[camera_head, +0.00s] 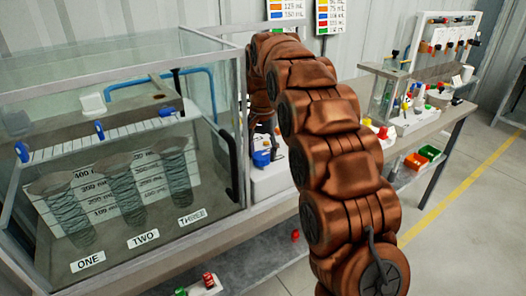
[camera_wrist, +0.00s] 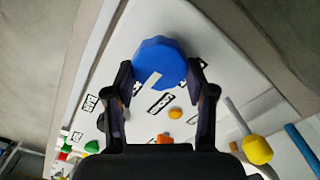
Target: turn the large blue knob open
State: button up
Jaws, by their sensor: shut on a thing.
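The large blue knob (camera_wrist: 160,58) is at the top middle of the wrist view, with a pale mark on its face. My gripper (camera_wrist: 160,72) has one finger on each side of the knob's lower part and is shut on it. In the head view a blue knob (camera_head: 262,158) shows on a white panel (camera_head: 270,182), left of my arm.
The white panel also carries small orange knobs (camera_wrist: 175,113), a yellow knob (camera_wrist: 257,150) and labels. A glass tank (camera_head: 120,130) with three marked cylinders stands at left. A second bench (camera_head: 430,120) with small fittings is at right.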

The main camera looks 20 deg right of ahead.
aim_at(262, 154)
jog(key=o, duration=1.2)
jog(key=shift+c, duration=0.2)
jog(key=shift+r, duration=3.75)
jog(key=s+f+n+g+p, duration=0.1)
jog(key=s+f+n+p, duration=0.2)
jog(key=s, duration=1.9)
jog(key=s+f+n+p, duration=0.3)
jog(key=s, duration=1.8)
jog(key=shift+s+f+n+g, duration=0.25)
jog(key=shift+s+n+g, duration=0.15)
